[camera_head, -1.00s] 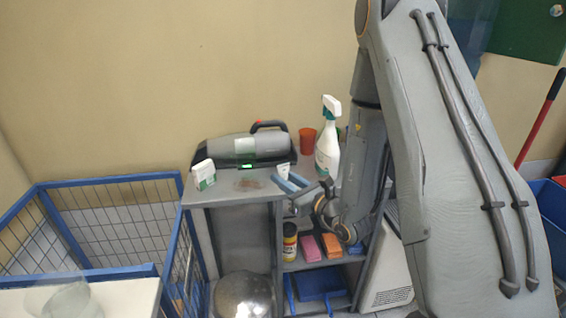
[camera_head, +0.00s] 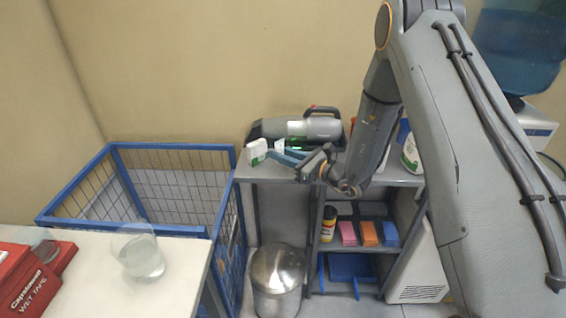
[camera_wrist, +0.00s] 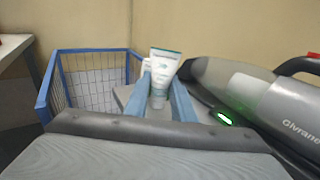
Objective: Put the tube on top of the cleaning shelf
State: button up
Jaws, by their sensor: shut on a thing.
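My gripper (camera_head: 280,155) is shut on a white tube with teal print (camera_wrist: 165,68), which stands upright, cap down, between the blue fingers in the wrist view. In the head view only a small white part of the tube (camera_head: 279,146) shows at the fingertips. The gripper is over the grey top of the left cabinet (camera_head: 262,176). I cannot tell whether the tube touches that top. The shelf with cleaning goods (camera_head: 312,245) stands just to the right; my arm partly hides its top.
A white box (camera_head: 257,152) stands close to the left of the tube. A grey handheld vacuum (camera_head: 325,130) lies behind. A spray bottle (camera_head: 411,155) is partly behind my arm. A blue wire cage (camera_head: 228,200) and a metal bin (camera_head: 276,272) are nearby.

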aim_at(281, 173)
jog(key=shift+f+p, duration=0.55)
jog(key=shift+f, duration=1.55)
jog(key=shift+f, duration=0.15)
jog(key=o, duration=1)
